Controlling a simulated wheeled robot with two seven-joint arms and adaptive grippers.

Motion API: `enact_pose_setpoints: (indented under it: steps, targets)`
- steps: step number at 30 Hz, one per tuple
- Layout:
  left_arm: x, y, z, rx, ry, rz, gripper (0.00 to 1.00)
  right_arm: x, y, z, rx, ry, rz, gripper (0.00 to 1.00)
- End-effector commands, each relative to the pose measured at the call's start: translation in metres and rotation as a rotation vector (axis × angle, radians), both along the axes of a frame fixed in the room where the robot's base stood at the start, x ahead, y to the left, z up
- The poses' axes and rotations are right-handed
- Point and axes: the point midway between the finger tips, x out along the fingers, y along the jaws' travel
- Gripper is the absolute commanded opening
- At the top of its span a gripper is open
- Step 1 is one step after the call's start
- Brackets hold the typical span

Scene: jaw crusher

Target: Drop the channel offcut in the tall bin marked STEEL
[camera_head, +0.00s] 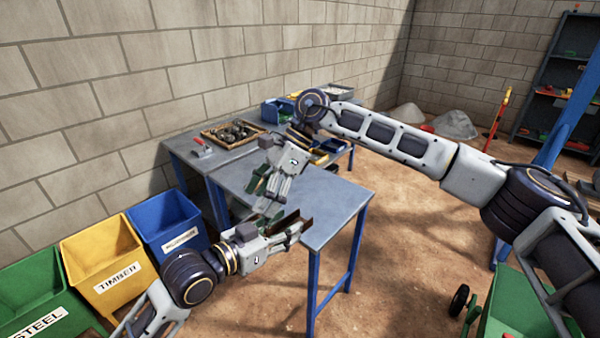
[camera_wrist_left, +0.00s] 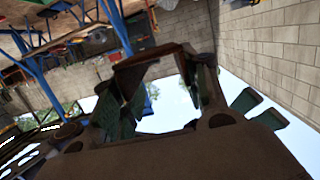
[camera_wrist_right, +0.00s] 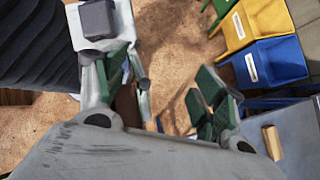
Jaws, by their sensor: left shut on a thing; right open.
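The channel offcut (camera_head: 287,222) is a rusty brown piece held in my left gripper (camera_head: 288,236), just off the table's near corner. It fills the middle of the left wrist view (camera_wrist_left: 150,58), between the green-padded fingers. My right gripper (camera_head: 266,204) is open and points down close above and left of the left gripper. In the right wrist view its green-padded fingers (camera_wrist_right: 165,95) stand apart, with the brown offcut (camera_wrist_right: 126,104) and left gripper near the left finger. I cannot tell if they touch. The green bin marked STEEL (camera_head: 30,290) stands at the lower left, partly cut off.
A yellow TIMBER bin (camera_head: 105,262) and a blue bin (camera_head: 165,222) stand between the STEEL bin and the blue-legged table (camera_head: 335,205). A tray of dark parts (camera_head: 208,138) and a red-handled trowel (camera_head: 200,148) lie on the table.

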Motion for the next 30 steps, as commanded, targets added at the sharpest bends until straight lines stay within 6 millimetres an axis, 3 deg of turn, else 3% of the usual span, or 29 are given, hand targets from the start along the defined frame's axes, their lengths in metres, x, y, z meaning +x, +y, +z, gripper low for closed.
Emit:
enact_pose_setpoints:
  steps: [18, 30]
  targets:
    - [0.0, 0.0, 0.001, -0.002, -0.002, 0.0, 0.09, 0.009, -0.057, 0.036, -0.318, -0.38, 0.32, 0.7]
    - [0.0, 0.0, 0.001, -0.001, -0.003, 0.0, 0.09, 0.016, -0.083, 0.055, -0.456, -0.49, 0.429, 0.7]
